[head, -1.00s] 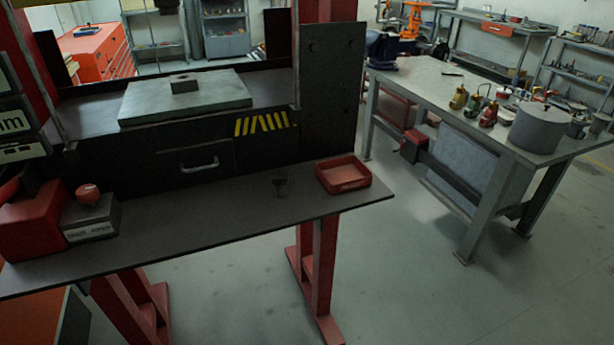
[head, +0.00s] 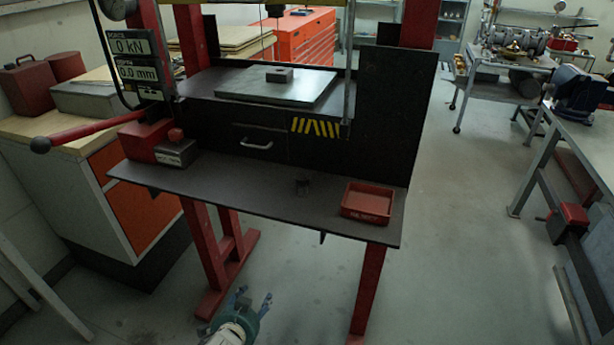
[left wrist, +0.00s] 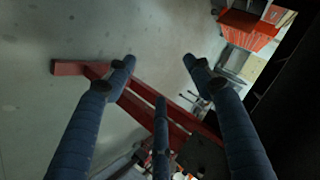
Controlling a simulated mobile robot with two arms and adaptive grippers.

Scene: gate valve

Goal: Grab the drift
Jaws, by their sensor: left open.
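My left gripper (head: 254,297) is at the bottom of the head view, open and empty, below and in front of the shelf. In the left wrist view its blue fingers (left wrist: 159,75) are spread with nothing between them. That view shows the floor and the press's red legs, not the small dark object. My right gripper is in neither view.
A red tray (head: 367,203) sits at the shelf's right end. A red and grey control box (head: 160,143) with a red lever is at its left end. A grey plate (head: 275,86) lies on the press bed. The shelf edge overhangs open floor.

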